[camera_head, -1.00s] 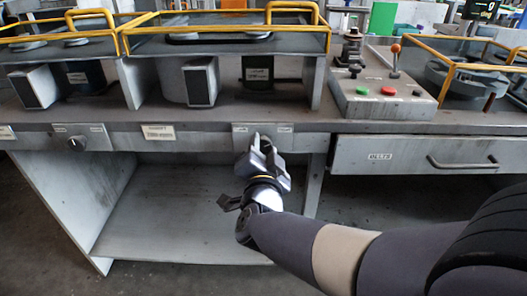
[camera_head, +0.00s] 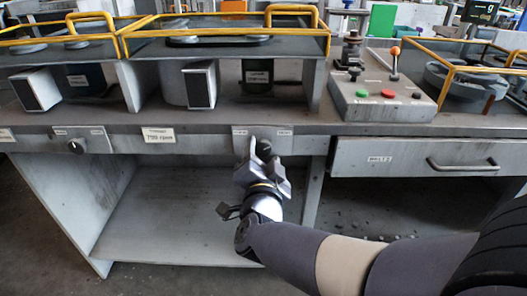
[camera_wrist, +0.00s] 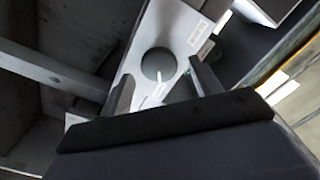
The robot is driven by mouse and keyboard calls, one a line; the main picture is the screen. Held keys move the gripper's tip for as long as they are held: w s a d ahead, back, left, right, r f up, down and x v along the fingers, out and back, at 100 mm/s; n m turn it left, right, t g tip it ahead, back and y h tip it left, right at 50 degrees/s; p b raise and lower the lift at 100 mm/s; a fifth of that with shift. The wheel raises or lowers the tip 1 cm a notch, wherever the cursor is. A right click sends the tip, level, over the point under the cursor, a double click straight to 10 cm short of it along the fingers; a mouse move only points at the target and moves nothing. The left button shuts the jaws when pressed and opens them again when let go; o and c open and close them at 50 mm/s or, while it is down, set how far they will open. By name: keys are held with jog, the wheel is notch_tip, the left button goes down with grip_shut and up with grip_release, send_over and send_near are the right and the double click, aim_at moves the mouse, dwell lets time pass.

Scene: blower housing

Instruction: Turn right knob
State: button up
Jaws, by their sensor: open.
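The right knob (camera_head: 264,148) is on a pale plate on the bench's front rail, partly hidden by my gripper (camera_head: 259,160) in the head view. In the wrist view the knob (camera_wrist: 158,64) is a round grey disc, with a light streak just below it. My gripper (camera_wrist: 164,86) is open, its two fingers apart below and to either side of the knob in that picture. I see no finger closed on the knob. Whether a finger touches it I cannot tell.
A left knob (camera_head: 76,146) sits on the same rail, with a label plate (camera_head: 158,135) between. A drawer (camera_head: 415,157) with a handle is to the right. A control box (camera_head: 380,98) with green and red buttons stands on the bench. The shelf below is empty.

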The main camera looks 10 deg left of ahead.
jog(key=p+v, duration=0.1)
jog(key=v, duration=0.8)
jog(key=shift+s+d+p, duration=0.15)
jog(key=shift+s+p, duration=0.05)
jog(key=shift+p, duration=0.1)
jog(key=shift+w, duration=0.15)
jog(key=b+x, duration=0.2)
jog(key=x, duration=0.8)
jog(key=shift+w, duration=0.35)
jog(key=shift+s, duration=0.1)
